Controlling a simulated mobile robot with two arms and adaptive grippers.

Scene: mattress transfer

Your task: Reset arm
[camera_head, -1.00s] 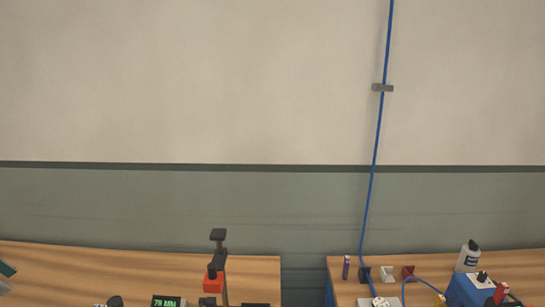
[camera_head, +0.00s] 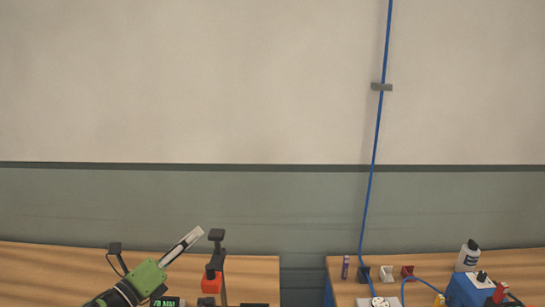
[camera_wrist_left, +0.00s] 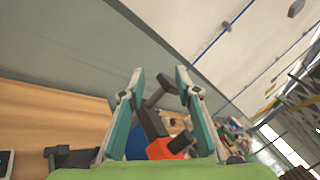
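My left gripper (camera_head: 194,238) has a green body and rises from the bottom left in the head view, its fingers angled up and to the right over the left wooden table (camera_head: 60,258). In the left wrist view my left gripper (camera_wrist_left: 160,72) shows two teal-grey fingers spread apart, with nothing held between the tips. Beyond the fingers stands a black post-like device (camera_wrist_left: 152,122) with a red-orange block (camera_wrist_left: 168,150) beside it. My right gripper does not show in either view.
The black device (camera_head: 217,236) and red block (camera_head: 211,284) stand just right of my left gripper. A right wooden table (camera_head: 520,258) holds a bottle (camera_head: 467,257) and a blue box (camera_head: 470,290). A blue cable (camera_head: 374,150) runs up the wall. A gap separates the tables.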

